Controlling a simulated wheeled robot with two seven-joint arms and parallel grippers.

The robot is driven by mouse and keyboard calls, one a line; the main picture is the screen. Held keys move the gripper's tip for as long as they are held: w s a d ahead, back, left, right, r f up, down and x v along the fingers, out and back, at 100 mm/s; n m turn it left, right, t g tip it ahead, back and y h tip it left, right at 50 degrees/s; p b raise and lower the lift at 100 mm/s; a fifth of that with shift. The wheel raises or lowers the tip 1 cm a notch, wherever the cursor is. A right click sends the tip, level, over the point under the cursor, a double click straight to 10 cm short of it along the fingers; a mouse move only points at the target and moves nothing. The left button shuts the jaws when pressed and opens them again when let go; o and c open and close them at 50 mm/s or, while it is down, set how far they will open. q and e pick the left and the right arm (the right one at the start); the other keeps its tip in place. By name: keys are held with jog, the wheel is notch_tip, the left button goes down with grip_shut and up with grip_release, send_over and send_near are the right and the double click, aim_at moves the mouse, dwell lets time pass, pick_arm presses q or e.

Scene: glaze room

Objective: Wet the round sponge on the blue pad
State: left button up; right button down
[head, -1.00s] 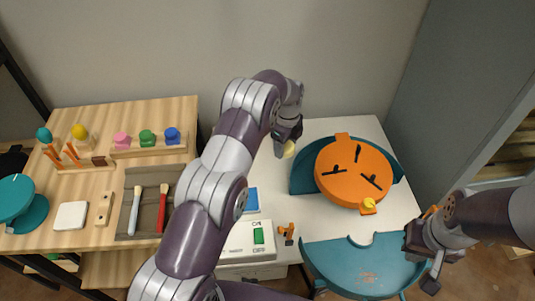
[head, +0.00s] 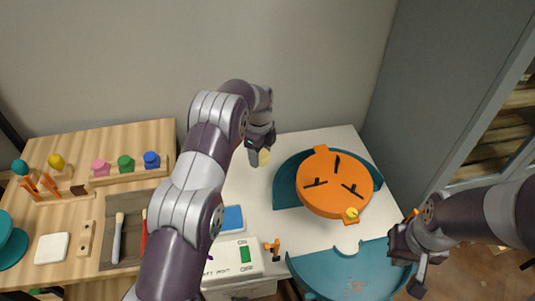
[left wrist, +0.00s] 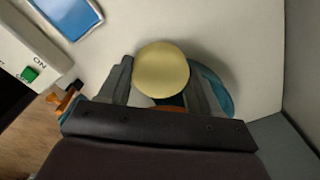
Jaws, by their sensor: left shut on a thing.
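The round sponge (left wrist: 162,69) is pale yellow and sits between the two fingers of my left gripper (left wrist: 160,88) in the left wrist view. My left gripper is shut on it. In the head view the sponge (head: 264,157) shows at the tip of my left gripper (head: 258,155), above the back of the white table. The blue pad (head: 232,219) lies on the white table, nearer than the sponge and apart from it. The pad (left wrist: 70,14) also shows at the top left of the left wrist view. My right gripper (head: 418,275) hangs at the right, empty, its fingers apart.
An orange round device (head: 335,205) with dark bars stands on the white table, right of the sponge. A white switch box (head: 232,261) with a green switch is in front of the pad. A wooden table (head: 60,215) with brushes and coloured knobs is at left.

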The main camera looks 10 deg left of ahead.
pick_arm(q)
jog(key=s+a+p, duration=0.2)
jog(key=s+a, duration=0.4)
jog(key=s, duration=0.2)
jog(key=shift+m, duration=0.3)
jog(key=s+f, duration=0.1)
jog(key=s, duration=0.1)
jog(key=s+a+f, duration=0.1)
jog(key=s+f, duration=0.1)
jog(key=s, duration=0.1)
jog(key=s+f, duration=0.2)
jog(key=s, duration=0.1)
jog(key=shift+s+a+f, duration=0.15)
jog(key=shift+s+f, duration=0.05)
jog(key=shift+s, duration=0.05)
notch_tip(320, 180, down, 6)
jog(key=b, duration=0.4)
jog(key=shift+r, duration=0.25)
jog(key=shift+r, duration=0.1)
jog(key=shift+f+b, duration=0.4)
jog(key=shift+f, duration=0.15)
